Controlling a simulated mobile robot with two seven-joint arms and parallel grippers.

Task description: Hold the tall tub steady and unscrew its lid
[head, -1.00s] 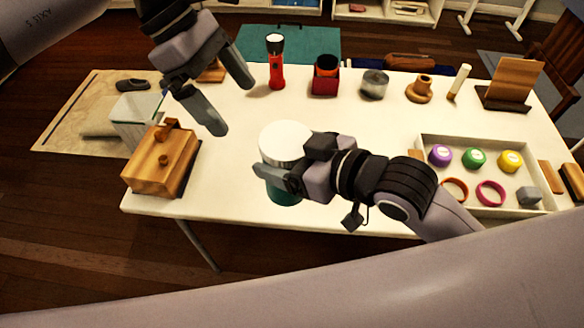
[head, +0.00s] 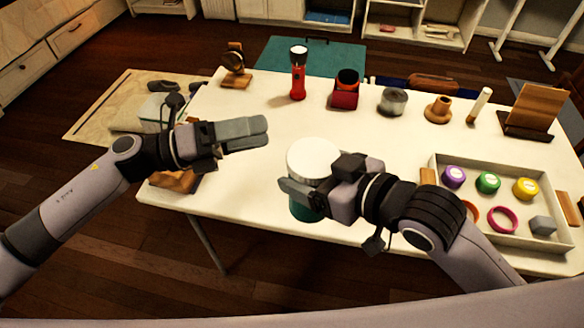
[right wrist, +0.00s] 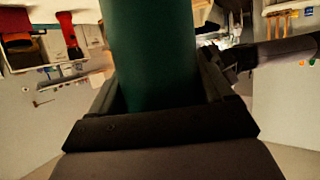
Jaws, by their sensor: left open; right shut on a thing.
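The tall tub (head: 305,208) is teal green with a wide white lid (head: 313,156) and stands upright near the table's front edge. My right gripper (head: 297,190) is shut on the tub's body, below the lid, from the right. In the right wrist view the green tub (right wrist: 152,50) rises between the two dark fingers, and its lid is out of the picture. My left gripper (head: 264,134) is open and empty, to the left of the lid and apart from it, its fingers pointing right. Seen side-on, its fingers overlap in the head view.
A wooden box (head: 172,181) is partly hidden behind my left arm. A tray (head: 490,233) with several coloured lids lies at right. The table's middle is clear.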

